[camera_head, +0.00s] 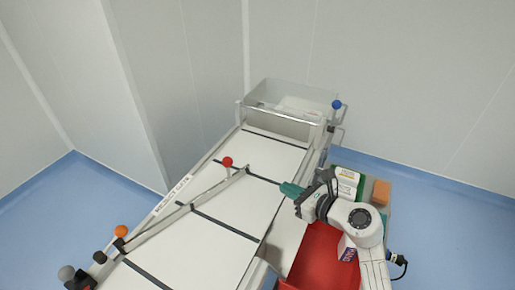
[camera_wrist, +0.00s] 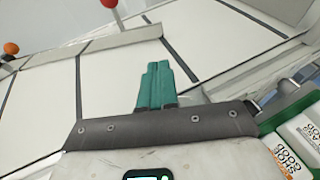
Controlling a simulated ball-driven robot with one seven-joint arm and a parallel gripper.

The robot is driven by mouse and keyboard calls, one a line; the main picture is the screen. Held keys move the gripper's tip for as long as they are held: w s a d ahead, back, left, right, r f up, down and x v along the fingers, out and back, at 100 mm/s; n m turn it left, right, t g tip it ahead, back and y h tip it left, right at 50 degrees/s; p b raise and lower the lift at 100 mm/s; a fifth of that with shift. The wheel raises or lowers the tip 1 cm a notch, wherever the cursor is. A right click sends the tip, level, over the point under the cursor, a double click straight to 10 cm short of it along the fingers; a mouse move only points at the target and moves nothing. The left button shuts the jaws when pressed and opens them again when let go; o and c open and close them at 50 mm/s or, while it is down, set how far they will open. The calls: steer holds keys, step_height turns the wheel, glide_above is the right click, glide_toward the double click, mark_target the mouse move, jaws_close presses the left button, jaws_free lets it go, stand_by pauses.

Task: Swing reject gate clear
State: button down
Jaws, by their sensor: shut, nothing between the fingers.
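The reject gate (camera_head: 190,207) is a thin pale bar lying diagonally across the white belt (camera_head: 225,205). A red ball knob (camera_head: 227,161) stands on a short stem near its far end. In the wrist view the red knob (camera_wrist: 109,3) shows at the top edge, partly cut off. My gripper (camera_head: 285,188) is at the belt's right edge, right of the red knob and apart from it. Its green fingers (camera_wrist: 157,88) are shut together and empty, pointing towards the belt.
An orange ball (camera_head: 121,231) stands at the belt's near left side. A clear-walled box (camera_head: 290,97) with a blue knob (camera_head: 336,104) beside it closes the far end. A red bin (camera_head: 318,252), white-and-green cartons (camera_head: 347,178) and an orange block (camera_head: 381,192) lie right of the belt, near my arm.

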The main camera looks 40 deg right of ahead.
steer(key=shift+f, duration=0.1)
steer(key=shift+w+d+f, duration=0.1)
steer(key=shift+w, duration=0.2)
glide_toward(249, 167)
steer(key=x, duration=0.5)
steer(key=shift+f+p, duration=0.25)
steer(key=shift+p, duration=0.05)
steer(key=shift+w, duration=0.7)
